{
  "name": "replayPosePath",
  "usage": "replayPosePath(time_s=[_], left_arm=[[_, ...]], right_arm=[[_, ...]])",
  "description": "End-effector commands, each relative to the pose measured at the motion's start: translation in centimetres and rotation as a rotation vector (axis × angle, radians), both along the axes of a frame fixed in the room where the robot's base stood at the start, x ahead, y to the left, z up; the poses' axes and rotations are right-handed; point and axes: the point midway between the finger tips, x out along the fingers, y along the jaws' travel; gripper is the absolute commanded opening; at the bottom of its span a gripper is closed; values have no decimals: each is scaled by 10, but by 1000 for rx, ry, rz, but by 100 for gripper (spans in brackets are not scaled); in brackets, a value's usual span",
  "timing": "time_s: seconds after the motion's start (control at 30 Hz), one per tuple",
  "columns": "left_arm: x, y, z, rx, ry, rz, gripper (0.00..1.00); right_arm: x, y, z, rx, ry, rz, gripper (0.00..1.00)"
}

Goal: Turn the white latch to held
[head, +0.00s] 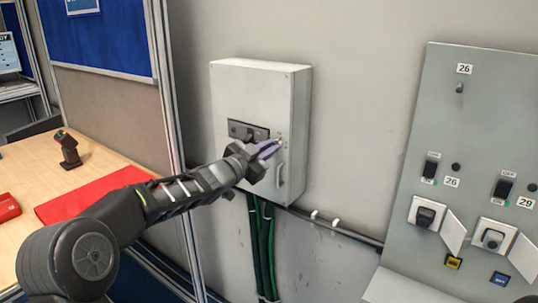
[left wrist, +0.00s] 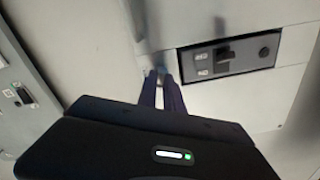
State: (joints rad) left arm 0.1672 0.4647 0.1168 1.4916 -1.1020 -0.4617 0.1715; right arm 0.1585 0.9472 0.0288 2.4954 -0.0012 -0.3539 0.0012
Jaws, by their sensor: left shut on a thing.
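A white cabinet (head: 250,95) is mounted on the wall in the head view. My left gripper (head: 277,147) reaches its front near the right edge, beside a dark switch plate (head: 245,131). Its fingers are shut on a small pale piece, which I take to be the white latch; the fingers hide most of it, so its setting cannot be read. In the left wrist view the closed fingertips (left wrist: 161,74) touch the cabinet face close to its edge, and the dark plate (left wrist: 230,55) is to their right. My right gripper is not in view.
A pale pull handle (head: 281,174) is just below the gripper. Green and black cables (head: 262,245) run under the cabinet. A grey switch panel (head: 410,150) stands at right. A wooden desk (head: 95,150) with a red mat (head: 90,195) and a scanner (head: 68,148) is at left.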

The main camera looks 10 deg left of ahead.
Motion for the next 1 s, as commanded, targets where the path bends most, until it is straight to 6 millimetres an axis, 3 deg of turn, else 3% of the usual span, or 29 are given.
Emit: replayPosePath(time_s=[1.0], left_arm=[[-1,-2,-3,877,-351,0,0]], right_arm=[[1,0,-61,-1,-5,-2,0]])
